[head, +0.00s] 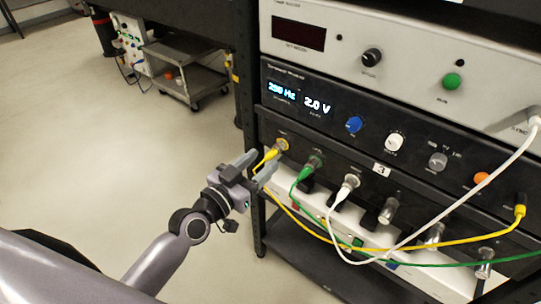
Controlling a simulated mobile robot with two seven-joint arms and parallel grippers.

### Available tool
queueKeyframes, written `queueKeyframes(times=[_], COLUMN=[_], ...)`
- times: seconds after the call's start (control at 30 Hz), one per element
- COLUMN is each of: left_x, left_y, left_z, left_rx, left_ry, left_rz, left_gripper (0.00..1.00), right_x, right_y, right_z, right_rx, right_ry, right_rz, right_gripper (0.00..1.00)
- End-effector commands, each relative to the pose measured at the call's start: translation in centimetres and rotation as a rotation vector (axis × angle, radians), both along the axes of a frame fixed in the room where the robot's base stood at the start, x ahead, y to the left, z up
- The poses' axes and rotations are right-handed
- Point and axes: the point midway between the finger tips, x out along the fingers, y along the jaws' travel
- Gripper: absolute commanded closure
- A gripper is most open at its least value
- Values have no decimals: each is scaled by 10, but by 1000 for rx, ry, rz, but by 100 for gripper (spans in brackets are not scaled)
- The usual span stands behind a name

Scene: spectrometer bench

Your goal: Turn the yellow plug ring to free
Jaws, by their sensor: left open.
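The yellow plug ring (281,145) sits on the leftmost socket of the black lower panel, with its yellow cable (266,159) hanging from it. My left gripper (262,166) is just in front of and below the ring. Its two grey fingers are spread, one on each side of the yellow cable near the plug. I cannot tell whether either finger touches the plug. The ring's rotation marks are too small to read. My right gripper is not in view.
A green plug (315,161) and a white plug (350,182) sit close to the right on the same panel, with cables looping below. The yellow cable's other end (520,211) is plugged in at far right. A grey cart (185,70) stands behind; the floor at left is clear.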

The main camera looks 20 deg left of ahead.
Motion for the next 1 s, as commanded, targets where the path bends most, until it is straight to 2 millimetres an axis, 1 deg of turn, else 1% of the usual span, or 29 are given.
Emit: queueKeyframes(times=[0.03, 0.1, 0.3, 0.47, 0.7, 0.73, 0.77, 0.8, 0.87, 1.0], left_x=[8, 17, 36, 42, 42, 42, 42, 42, 42, 42], left_y=[-3, -6, -13, -15, -15, -15, -15, -15, -15, -15], left_z=[0, 1, 0, 0, -1, -1, -1, -1, -1, -1], left_rx=[-4, -4, -1, -1, 0, 0, 0, 0, 0, -1], left_ry=[-2, -1, 0, 1, 2, 2, 2, 2, 2, 3], left_rz=[1, 1, 1, 1, 1, 1, 1, 1, 0, 0], left_gripper=[50, 50, 50, 50, 50, 56, 66, 79, 99, 100], right_x=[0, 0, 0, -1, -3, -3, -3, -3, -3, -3], right_y=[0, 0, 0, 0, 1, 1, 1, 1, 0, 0], right_z=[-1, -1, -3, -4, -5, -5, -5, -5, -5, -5], right_rx=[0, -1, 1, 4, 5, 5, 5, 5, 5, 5], right_ry=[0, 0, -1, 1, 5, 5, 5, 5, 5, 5], right_rz=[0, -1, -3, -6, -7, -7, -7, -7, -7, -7], right_gripper=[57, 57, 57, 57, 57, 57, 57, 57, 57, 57])
